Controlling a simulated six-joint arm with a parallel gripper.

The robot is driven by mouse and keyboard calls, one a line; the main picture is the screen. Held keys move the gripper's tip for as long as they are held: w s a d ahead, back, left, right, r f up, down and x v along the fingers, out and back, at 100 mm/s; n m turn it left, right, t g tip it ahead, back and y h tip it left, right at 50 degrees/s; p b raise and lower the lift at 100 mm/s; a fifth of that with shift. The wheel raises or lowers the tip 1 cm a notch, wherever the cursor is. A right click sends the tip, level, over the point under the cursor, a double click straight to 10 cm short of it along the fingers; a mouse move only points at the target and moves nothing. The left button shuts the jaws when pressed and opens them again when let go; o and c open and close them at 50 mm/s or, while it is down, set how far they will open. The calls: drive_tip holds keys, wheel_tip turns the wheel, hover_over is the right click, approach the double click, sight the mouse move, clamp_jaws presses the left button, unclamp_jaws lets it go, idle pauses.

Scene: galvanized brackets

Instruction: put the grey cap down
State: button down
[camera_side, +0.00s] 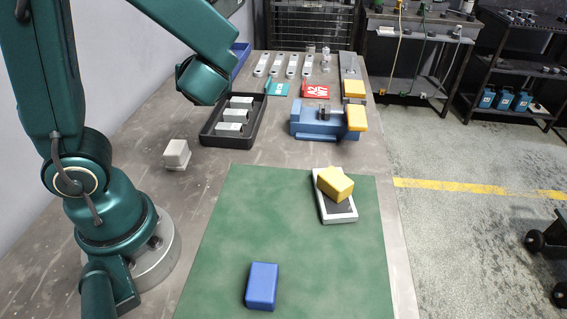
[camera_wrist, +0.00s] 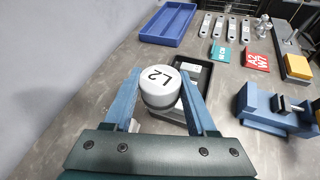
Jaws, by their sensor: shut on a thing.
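The grey cap (camera_wrist: 160,88) is round, with a pale top marked "L2" in black. In the wrist view it sits between the two blue fingers of my gripper (camera_wrist: 160,80), which is shut on it. The black tray (camera_wrist: 207,72) shows partly behind the cap and the right finger. I cannot tell how high the cap is above the table. In the side view my teal arm reaches over the table near the tray's far left corner; the fingers and the cap are not visible there.
The black tray (camera_side: 204,138) holds several pale blocks. A blue bin (camera_wrist: 167,25) stands at the back. A blue vise (camera_side: 308,121), a pale grey block (camera_side: 177,152) and a green mat (camera_side: 240,220) are on the table. Bare table lies left of the tray.

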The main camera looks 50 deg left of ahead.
drive_tip(key=shift+s+f+n+g+y, duration=0.4)
drive_tip(key=shift+s+f+n+g, duration=0.3)
drive_tip(key=shift+s+n+g, duration=0.25)
drive_tip(key=s+d+f+n+g+h, duration=0.4)
drive_tip(key=s+d+n+g+h, duration=0.1)
drive_tip(key=d+n+g, duration=0.25)
drive_tip(key=s+d+f+n+g+h, duration=0.35)
drive_tip(key=s+d+n+g, duration=0.2)
drive_tip(key=n+g, duration=0.35)
drive_tip(key=w+d+r+n+t+h, duration=0.25)
drive_tip(key=w+d+n+h, duration=0.25)
drive_tip(key=d+n+h, duration=0.8)
drive_tip(key=w+d+r+n+t+h, duration=0.1)
drive_tip(key=w+r+n+t+h, duration=0.25)
drive_tip(key=w, duration=0.25)
drive_tip(key=w+d+r+n+t+h, duration=0.25)
drive_tip(key=w+n+t, duration=0.2)
drive_tip(key=w, duration=0.25)
hover_over(357, 287)
drive_tip(key=shift+m+t, duration=0.25)
drive_tip(key=shift+m, duration=0.05)
wheel_tip(357, 287, down, 11)
drive_tip(key=shift+a+f, duration=0.1)
drive_tip(key=shift+f, duration=2.05)
